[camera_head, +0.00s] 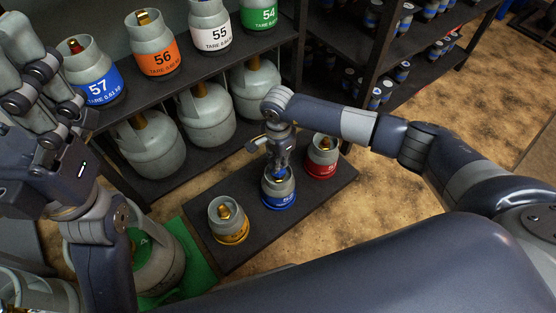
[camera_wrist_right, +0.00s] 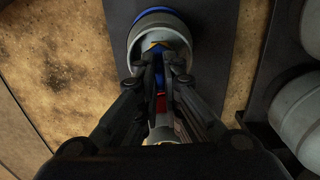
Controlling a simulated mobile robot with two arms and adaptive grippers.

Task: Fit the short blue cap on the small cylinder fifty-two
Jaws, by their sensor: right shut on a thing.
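The small grey cylinder with a blue band (camera_head: 279,194) stands upright in the middle of the low dark platform; its number is too small to read. My right gripper (camera_head: 278,166) points down into its collar and is shut on the short blue cap (camera_head: 281,174). In the right wrist view, the shut fingers (camera_wrist_right: 164,66) reach inside the cylinder's collar (camera_wrist_right: 159,27), with a bit of the blue cap (camera_wrist_right: 178,61) beside them. The fingers hide most of the cap and valve, so I cannot tell whether it is seated. My left gripper (camera_head: 40,85) is raised at the left.
A yellow-band cylinder (camera_head: 229,221) and a red-band cylinder (camera_head: 321,157) stand either side on the platform (camera_head: 222,259). Shelves behind hold large numbered cylinders, including orange 56 (camera_head: 155,52) and blue 57 (camera_head: 93,76). A large grey cylinder (camera_head: 158,262) stands on a green base at lower left.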

